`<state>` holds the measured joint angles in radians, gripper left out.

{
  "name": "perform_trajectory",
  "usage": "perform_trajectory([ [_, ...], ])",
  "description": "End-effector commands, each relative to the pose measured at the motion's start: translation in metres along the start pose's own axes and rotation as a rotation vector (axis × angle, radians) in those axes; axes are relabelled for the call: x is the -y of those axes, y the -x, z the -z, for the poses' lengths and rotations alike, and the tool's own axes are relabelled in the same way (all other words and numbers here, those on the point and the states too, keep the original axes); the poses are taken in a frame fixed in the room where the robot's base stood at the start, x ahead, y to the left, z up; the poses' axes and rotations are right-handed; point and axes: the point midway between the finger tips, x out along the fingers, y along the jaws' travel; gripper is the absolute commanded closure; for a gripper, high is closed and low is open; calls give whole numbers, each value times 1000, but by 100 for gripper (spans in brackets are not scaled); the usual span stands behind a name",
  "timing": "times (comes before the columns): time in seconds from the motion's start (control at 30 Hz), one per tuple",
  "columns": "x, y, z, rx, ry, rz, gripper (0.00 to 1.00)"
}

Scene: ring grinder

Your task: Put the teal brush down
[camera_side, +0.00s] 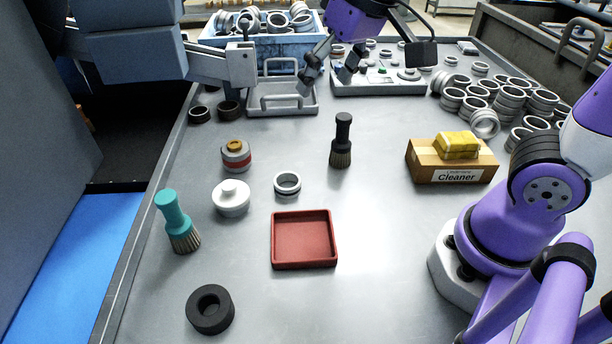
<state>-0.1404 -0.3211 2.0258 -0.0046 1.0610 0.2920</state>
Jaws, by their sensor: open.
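The teal brush (177,222) stands on the grey table near its left edge, handle up and bristles down, tilted in the picture. Nothing holds it. My gripper (328,76) is at the top of the view, above the far part of the table near the grey tray. Its fingers are apart and nothing shows between them. It is well away from the teal brush.
A black brush (341,142) stands mid-table. A Cleaner box (424,163) and many rings are at right. Front centre is clear.

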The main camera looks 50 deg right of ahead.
Motion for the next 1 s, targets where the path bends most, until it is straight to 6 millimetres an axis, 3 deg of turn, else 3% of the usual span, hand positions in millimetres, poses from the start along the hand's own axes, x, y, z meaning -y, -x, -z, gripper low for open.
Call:
perform_trajectory([
  [0.1,-29,-1,-35,-67,71,-16,22],
  [0.3,-49,-11,-67,-121,150,-41,22],
  [1.0,-52,-14,-71,-124,161,-44,22],
])
